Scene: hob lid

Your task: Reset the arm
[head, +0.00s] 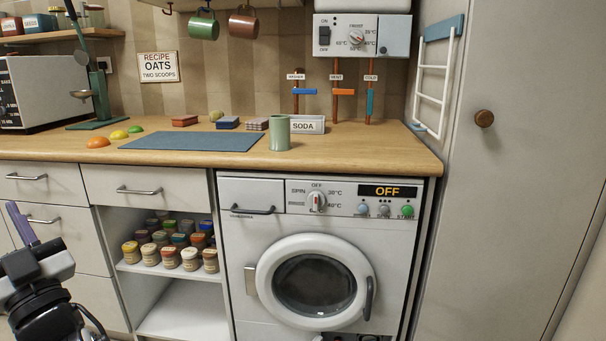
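My gripper (22,225) shows at the lower left edge of the head view, with a slim purple-grey finger part pointing up from a light grey body. The black wrist below it is partly cut off by the frame. It is in front of the white drawers, left of the open shelf and below the worktop level. Only one finger part stands out, so I cannot tell whether it is open or shut. No object shows at its tip.
The wooden worktop (350,145) holds a blue mat (192,141), a green cup (279,133) and a soda tray (307,124). A tall cupboard (500,220) stands right.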

